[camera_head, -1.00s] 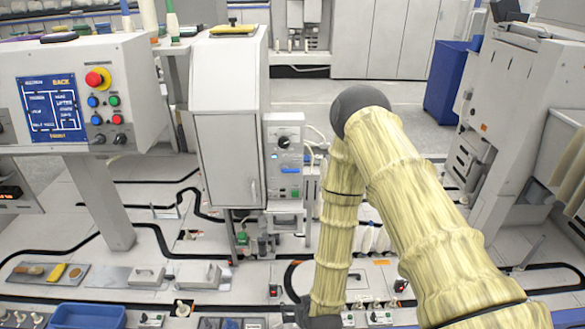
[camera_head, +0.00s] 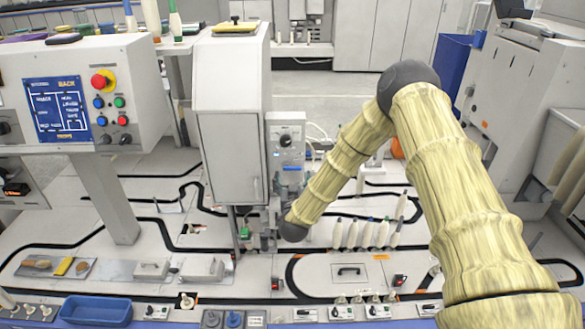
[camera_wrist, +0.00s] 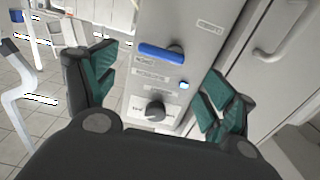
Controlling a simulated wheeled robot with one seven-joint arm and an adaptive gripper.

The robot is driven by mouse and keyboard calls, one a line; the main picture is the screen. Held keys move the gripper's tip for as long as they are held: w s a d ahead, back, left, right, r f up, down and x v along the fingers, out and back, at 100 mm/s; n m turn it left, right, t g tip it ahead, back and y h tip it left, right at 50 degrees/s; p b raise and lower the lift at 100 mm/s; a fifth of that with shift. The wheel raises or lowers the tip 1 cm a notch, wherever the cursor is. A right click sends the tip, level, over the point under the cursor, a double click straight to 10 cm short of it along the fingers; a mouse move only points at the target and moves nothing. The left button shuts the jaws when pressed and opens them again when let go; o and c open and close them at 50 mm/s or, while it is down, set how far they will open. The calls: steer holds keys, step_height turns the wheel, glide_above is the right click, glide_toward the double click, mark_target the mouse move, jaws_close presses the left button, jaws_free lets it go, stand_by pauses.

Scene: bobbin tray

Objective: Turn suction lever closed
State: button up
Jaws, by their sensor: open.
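The suction lever appears to be the blue bar handle (camera_wrist: 160,53) on the front of a grey control box. It lies nearly crosswise in the wrist view, slightly tilted, on a round pivot at its right end. It also shows as a small blue bar (camera_head: 291,168) in the head view. My gripper (camera_wrist: 160,70) is open and empty. Its two green-padded fingers stand apart on either side of the panel, with the lever between them in the picture and not visibly touched. In the head view my gripper is mostly hidden at the end of my arm.
Several bobbins (camera_head: 367,235) stand to the right of my wrist.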

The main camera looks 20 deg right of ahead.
mark_target(292, 168)
steer(key=shift+p+x, duration=0.65)
steer(key=shift+x, duration=2.3)
steer(key=shift+c, duration=0.2)
steer(key=c, duration=1)
